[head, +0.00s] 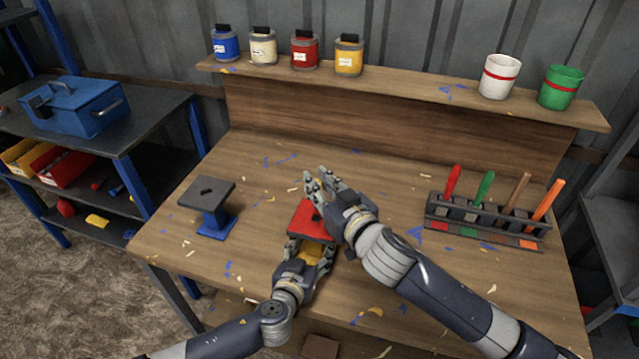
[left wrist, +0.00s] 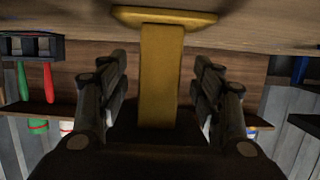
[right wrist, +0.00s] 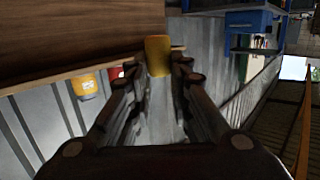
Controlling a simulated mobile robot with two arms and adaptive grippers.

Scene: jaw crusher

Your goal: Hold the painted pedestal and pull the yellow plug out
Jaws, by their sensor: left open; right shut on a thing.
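The painted pedestal has a red top (head: 312,221) and a yellow post (head: 313,252). It stands on the workbench near the middle. My left gripper (head: 311,246) is open around the post; in the left wrist view the post (left wrist: 162,75) is between the fingers, with gaps on both sides. My right gripper (head: 318,179) is above and behind the red top. It is shut on the yellow plug (right wrist: 158,55), which shows between its fingertips in the right wrist view, clear of the pedestal. In the head view I cannot make out the plug.
A blue pedestal with a grey top (head: 207,192) stands to the left. A tool rack (head: 485,222) with coloured handles is at the right. Paint cans line the back shelf (head: 420,88). The bench (head: 262,165) has free room behind the pedestal.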

